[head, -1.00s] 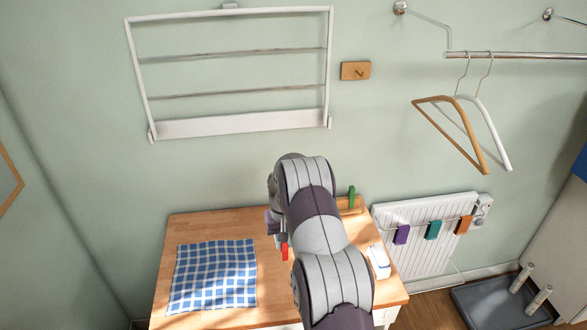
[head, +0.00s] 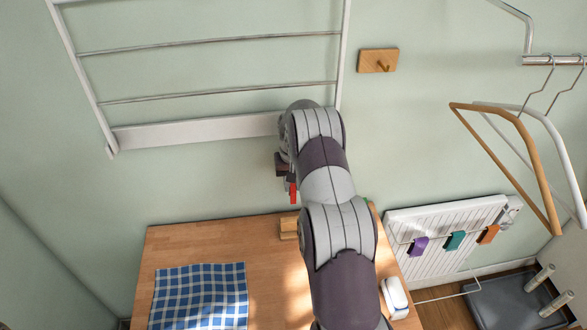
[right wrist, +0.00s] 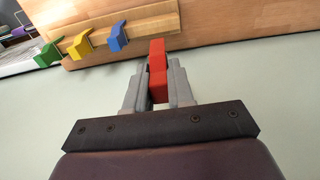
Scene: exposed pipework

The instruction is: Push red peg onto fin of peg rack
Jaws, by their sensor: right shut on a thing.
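The red peg (head: 293,193) is held in my right gripper (head: 288,180), hanging below it and seen against the wall, above the table's back edge. In the right wrist view the red peg (right wrist: 158,68) stands between the two grey fingers, which are shut on it. The wooden peg rack (head: 289,222) is at the back of the table, mostly hidden by my arm. In the right wrist view the rack (right wrist: 157,24) carries a blue peg (right wrist: 118,37), a yellow peg (right wrist: 79,44) and a green peg (right wrist: 48,54). The red peg's tip overlaps the rack's edge there; contact cannot be told. My left gripper is not in view.
A blue checked cloth (head: 200,295) lies on the wooden table (head: 262,260). A white object (head: 396,297) is at the table's right. A white drying frame (head: 195,134) is on the wall above; hangers (head: 535,150) hang at right.

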